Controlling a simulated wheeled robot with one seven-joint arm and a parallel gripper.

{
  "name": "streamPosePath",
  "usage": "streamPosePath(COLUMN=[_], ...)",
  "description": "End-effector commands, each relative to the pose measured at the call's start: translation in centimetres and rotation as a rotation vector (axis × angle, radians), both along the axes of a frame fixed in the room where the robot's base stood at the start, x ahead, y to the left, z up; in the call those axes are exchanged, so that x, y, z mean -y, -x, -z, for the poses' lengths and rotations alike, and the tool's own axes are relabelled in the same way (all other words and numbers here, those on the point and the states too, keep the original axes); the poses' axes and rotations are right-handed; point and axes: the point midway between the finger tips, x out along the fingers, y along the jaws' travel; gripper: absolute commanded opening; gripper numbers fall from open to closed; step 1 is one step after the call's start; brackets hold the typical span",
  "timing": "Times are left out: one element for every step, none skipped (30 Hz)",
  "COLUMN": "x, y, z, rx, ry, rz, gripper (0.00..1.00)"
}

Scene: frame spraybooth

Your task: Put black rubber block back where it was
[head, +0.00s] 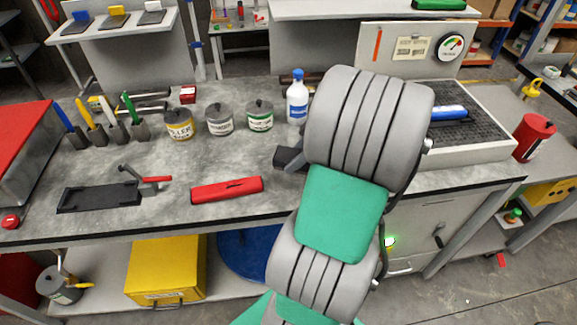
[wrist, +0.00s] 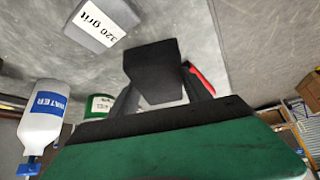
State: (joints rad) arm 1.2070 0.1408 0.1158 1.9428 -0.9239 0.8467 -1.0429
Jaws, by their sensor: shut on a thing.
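The black rubber block (wrist: 152,68) is dark and plain, and sits between my fingers in the wrist view. My gripper (wrist: 160,88) is shut on it, with a dark finger at each side. In the head view the block (head: 287,158) shows as a dark shape at the left edge of my arm, over the grey bench between the white bottle and the red sanding bar. My arm hides much of the gripper there. I cannot tell whether the block touches the bench.
A grey block marked 320 grit (wrist: 100,25) is on the bench near the held block. The white water bottle (head: 297,102) and a green-labelled can (head: 260,115) stand behind. A red bar (head: 227,189) lies left. A black tray (head: 98,196) lies farther left.

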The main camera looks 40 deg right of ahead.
Motion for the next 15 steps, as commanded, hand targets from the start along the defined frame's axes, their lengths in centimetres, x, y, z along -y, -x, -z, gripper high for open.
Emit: streamPosePath(x=[-0.1,-0.1,0.0,0.0,0.0,0.0,0.0,0.0,0.0,0.0,0.0,0.0,0.0,0.1,0.1], y=[-0.9,-1.3,-1.7,-1.9,-2.2,-2.4,-2.6,-2.9,-3.3,-3.1,-3.1,-3.1,-3.1,-3.1,-3.1], z=[1.0,1.4,2.0,2.2,2.4,2.7,3.1,3.4,3.9,4.4,5.0,5.7,6.1,6.4,6.6], rx=[0.0,0.0,0.0,0.001,0.002,0.003,0.001,0.001,0.001,-0.001,-0.001,-0.001,0.0,0.001,0.002], ry=[-0.004,-0.002,-0.002,-0.001,0.001,0.001,0.0,-0.001,-0.001,-0.003,-0.004,-0.003,-0.001,0.001,0.003], rz=[-0.004,-0.002,-0.002,-0.001,-0.001,-0.001,-0.001,0.0,0.0,0.001,0.002,0.001,0.002,0.001,0.001], gripper=[0.18,0.18,0.18,0.18,0.18,0.18,0.18,0.18,0.18,0.18,0.18,0.18,0.18,0.18,0.18])
